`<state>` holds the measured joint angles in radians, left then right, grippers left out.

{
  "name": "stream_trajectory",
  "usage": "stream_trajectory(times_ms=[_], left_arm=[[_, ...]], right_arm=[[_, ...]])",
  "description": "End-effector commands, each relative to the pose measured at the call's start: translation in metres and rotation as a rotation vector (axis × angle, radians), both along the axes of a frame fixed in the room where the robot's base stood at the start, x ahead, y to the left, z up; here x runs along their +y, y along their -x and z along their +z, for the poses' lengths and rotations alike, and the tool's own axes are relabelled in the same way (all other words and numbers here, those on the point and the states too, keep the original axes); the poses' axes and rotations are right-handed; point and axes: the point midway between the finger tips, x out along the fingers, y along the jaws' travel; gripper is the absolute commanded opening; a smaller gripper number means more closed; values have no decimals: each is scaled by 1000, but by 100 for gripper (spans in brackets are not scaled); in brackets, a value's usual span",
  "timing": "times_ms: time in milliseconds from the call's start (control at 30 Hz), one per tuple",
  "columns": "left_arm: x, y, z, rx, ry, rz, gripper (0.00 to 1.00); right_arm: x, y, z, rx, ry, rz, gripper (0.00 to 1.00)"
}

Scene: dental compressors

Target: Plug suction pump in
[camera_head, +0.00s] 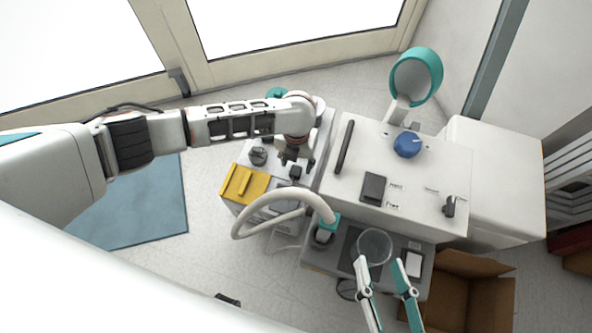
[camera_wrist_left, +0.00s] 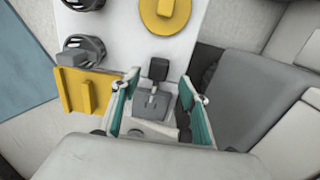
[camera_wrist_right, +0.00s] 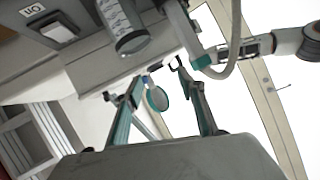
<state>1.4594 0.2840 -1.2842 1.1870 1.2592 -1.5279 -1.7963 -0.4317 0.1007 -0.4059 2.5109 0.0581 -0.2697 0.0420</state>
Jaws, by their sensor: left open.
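My left gripper (camera_head: 297,160) hangs over the small white unit with yellow parts. In the left wrist view it is open (camera_wrist_left: 162,92), its teal-lined fingers on either side of a dark grey block (camera_wrist_left: 153,105) with a small black plug-like piece (camera_wrist_left: 158,68) at its far end. I cannot tell whether that piece is seated, and the fingers show a gap to it. A thick white hose (camera_head: 262,232) arches from a teal-topped fitting (camera_head: 323,232) on the pump-like grey unit (camera_head: 340,258). My right gripper (camera_head: 384,266) is open and empty below a clear jar (camera_head: 374,246).
A large white cabinet (camera_head: 440,170) with a blue knob (camera_head: 407,145) stands right of the left gripper. A yellow part (camera_head: 240,185) and dark round fittings (camera_wrist_left: 83,48) lie close by. An open cardboard box (camera_head: 470,290) stands at lower right.

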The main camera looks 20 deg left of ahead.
Motion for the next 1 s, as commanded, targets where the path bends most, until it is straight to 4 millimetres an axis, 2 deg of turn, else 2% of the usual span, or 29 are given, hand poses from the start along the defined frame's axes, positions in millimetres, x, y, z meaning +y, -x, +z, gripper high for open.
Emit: stream_trajectory(times_ms=[33,100,233,367,733,833,900,1000], left_arm=[[1,7,-17,15,-1,0,44],[2,8,-30,19,-2,0,44],[3,8,-47,18,-2,1,44],[3,4,-53,11,-3,0,44],[3,1,-49,4,-2,0,44],[3,1,-49,4,-2,0,18],[3,1,-49,4,-2,0,6],[3,1,-49,4,-2,0,6]], right_arm=[[3,5,-10,25,-25,-7,40],[15,8,-9,44,-116,-37,40],[26,11,-9,70,-221,-79,40],[30,11,-7,77,-275,-100,40],[31,10,-4,72,-284,-103,40],[31,9,-4,72,-283,-103,40],[31,10,-4,72,-283,-103,40],[31,10,-4,72,-283,-102,40]])
